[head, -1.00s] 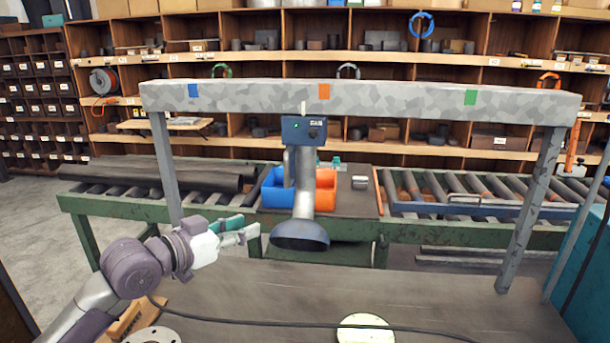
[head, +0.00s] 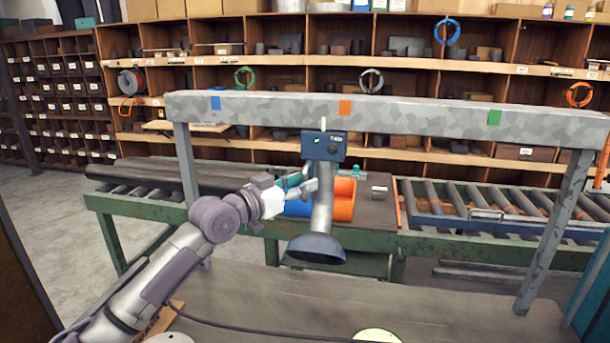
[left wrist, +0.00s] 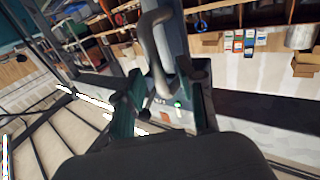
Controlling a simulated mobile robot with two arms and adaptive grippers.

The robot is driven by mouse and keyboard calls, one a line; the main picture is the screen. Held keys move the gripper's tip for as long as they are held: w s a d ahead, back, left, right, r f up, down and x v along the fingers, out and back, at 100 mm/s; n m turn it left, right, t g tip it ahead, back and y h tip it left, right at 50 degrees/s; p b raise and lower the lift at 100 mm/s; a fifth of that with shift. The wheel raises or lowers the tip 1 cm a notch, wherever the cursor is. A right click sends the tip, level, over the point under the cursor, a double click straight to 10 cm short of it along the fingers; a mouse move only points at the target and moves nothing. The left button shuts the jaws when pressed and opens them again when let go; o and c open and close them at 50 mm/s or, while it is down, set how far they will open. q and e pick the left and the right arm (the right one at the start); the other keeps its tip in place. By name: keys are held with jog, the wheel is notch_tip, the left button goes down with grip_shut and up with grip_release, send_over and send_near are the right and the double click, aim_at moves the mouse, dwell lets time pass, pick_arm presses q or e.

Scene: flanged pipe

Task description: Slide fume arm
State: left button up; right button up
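The fume arm has a dark blue carriage box (head: 323,146) hanging under a grey rail (head: 400,116), a grey tube (head: 322,205) and a dark hood (head: 316,248). The rail bears blue (head: 215,103), orange (head: 345,107) and green (head: 494,117) marks; the carriage hangs just left of the orange one. My left gripper (head: 308,183) is at the tube's left side, below the box, and hides part of it. In the left wrist view a curved grey handle (left wrist: 153,45) lies between the spread teal fingers (left wrist: 162,112), with gaps visible. My right gripper is out of view.
A bench (head: 270,300) with a dark cable and a pale disc (head: 377,336) lies below the hood. Rail posts stand at left (head: 187,175) and right (head: 550,230). Behind are roller conveyors (head: 490,205), blue and orange bins (head: 342,200) and shelves.

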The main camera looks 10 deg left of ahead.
pick_arm(q)
jog(key=shift+x, duration=0.8)
grip_shut()
